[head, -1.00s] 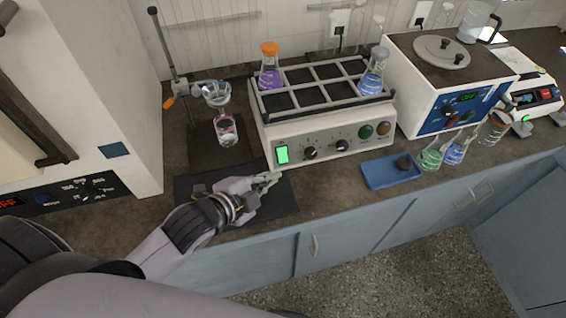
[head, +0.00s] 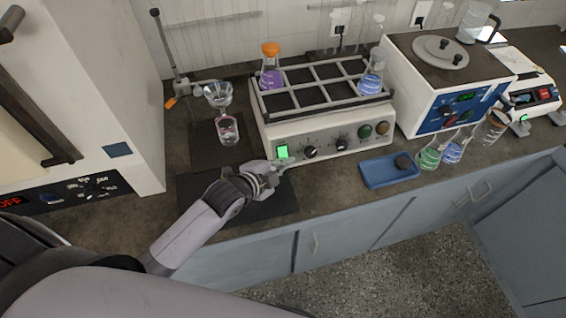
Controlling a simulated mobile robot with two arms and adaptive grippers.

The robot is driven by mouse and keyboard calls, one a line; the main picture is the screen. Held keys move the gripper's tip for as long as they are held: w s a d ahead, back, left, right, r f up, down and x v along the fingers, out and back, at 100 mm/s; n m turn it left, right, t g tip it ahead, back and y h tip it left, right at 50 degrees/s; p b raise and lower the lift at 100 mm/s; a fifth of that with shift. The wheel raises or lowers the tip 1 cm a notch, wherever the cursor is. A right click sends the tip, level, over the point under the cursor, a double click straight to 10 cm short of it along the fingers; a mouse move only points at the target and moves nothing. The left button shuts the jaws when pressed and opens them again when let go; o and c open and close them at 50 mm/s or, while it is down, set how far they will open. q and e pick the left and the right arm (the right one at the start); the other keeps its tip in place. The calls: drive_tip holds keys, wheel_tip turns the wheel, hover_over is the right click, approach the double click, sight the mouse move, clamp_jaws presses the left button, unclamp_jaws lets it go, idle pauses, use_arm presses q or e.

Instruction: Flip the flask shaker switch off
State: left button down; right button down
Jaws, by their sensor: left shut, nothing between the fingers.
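The flask shaker (head: 320,137) is a cream box with a dark gridded top on the bench. Its switch (head: 282,152) glows green at the left end of the front panel. Knobs and two round lamps sit to the right of it. My left gripper (head: 284,166) is shut and empty. Its fingertips are just below the switch and hide the panel's lower edge there; I cannot tell whether they touch it. A flask with purple liquid and an orange cap (head: 271,76) and a flask with blue liquid (head: 371,80) stand on the shaker. My right gripper is not in view.
A blue tray (head: 389,174) with a dark stopper lies right of the shaker, near flasks of green (head: 429,154) and blue liquid. A funnel stand (head: 172,70) is at left. A dark mat (head: 240,200) lies under my left arm.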

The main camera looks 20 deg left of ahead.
use_arm(q)
drive_tip(key=shift+w+a+f+t+b, duration=0.15)
drive_tip(key=shift+f+t+b, duration=0.15)
drive_tip(key=shift+f+b, duration=0.3)
drive_tip(key=shift+r, duration=0.3)
drive_tip(key=shift+r+p, duration=0.85)
drive_tip(key=shift+p, duration=0.25)
